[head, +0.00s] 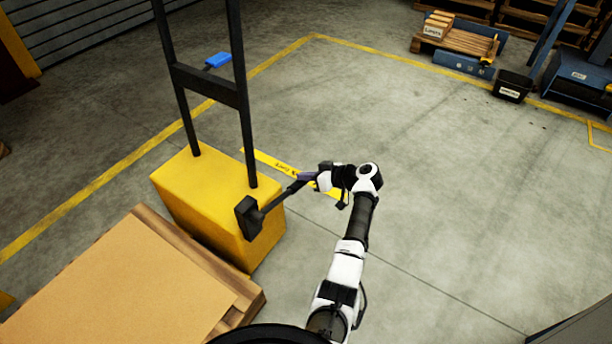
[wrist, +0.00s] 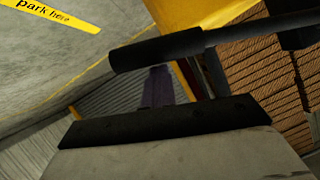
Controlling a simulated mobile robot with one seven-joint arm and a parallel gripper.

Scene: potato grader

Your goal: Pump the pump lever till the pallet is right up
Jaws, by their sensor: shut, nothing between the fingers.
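The pump lever (head: 282,197) is a black bar that runs from a black block on the yellow lifter body (head: 205,205) up and right to my gripper (head: 310,178). In the wrist view the lever's thick black grip (wrist: 155,50) crosses just beyond the fingertips of my gripper (wrist: 158,72). The fingers are shut with nothing between them. They are at the lever's end; whether they touch it I cannot tell. The pallet (head: 210,262), wooden with a flat tan load (head: 115,285) on it, is at lower left beside the lifter. Its height off the floor is unclear.
A black mast (head: 245,110) stands on the lifter. A yellow floor strip (head: 265,162) lies behind the lever. Another pallet (head: 460,38), a black bin (head: 511,86) and blue equipment (head: 580,78) are far right. The floor (head: 440,180) between is clear.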

